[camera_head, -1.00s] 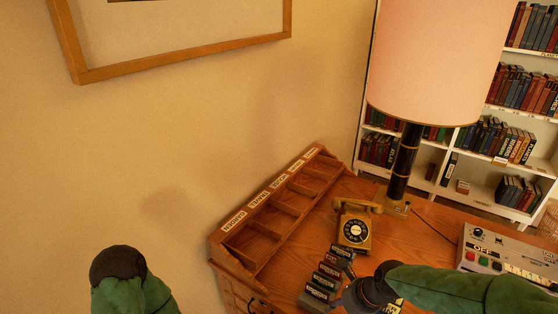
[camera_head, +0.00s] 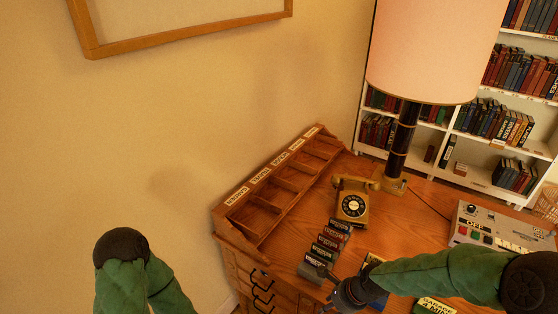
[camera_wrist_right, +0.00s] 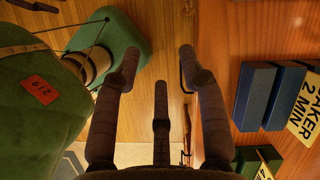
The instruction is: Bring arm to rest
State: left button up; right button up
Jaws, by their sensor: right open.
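My right arm (camera_head: 440,278) is a green-sleeved arm coming in from the right, over the front of the wooden desk. Its dark gripper (camera_head: 345,297) is low in the head view, just in front of a row of dark labelled blocks (camera_head: 325,245). In the right wrist view, the right gripper (camera_wrist_right: 159,70) is open with nothing between its fingers, beside the desk edge. My left arm (camera_head: 130,270) shows only as a green sleeve with a dark joint at bottom left. Its gripper is out of view.
On the desk (camera_head: 405,235) stand a gold telephone (camera_head: 351,205), a lamp (camera_head: 400,150), a labelled wooden rack (camera_head: 280,185) and a grey button box (camera_head: 495,230). Blue blocks (camera_wrist_right: 255,95) lie near the right gripper. A bookcase (camera_head: 475,180) stands behind.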

jog(key=s+a+f+n, duration=0.2)
jog(key=s+f+n, duration=0.4)
jog(key=f+n, duration=0.2)
jog(key=s+a+f+n+g, duration=0.1)
jog(key=s+a+f+n, duration=0.2)
jog(key=s+f+n, duration=0.3)
notch_tip(320, 180, down, 6)
jog(key=n, duration=0.3)
jog(key=shift+s+r+g, duration=0.25)
jog(key=shift+s+g, duration=0.05)
jog(key=shift+s, duration=0.1)
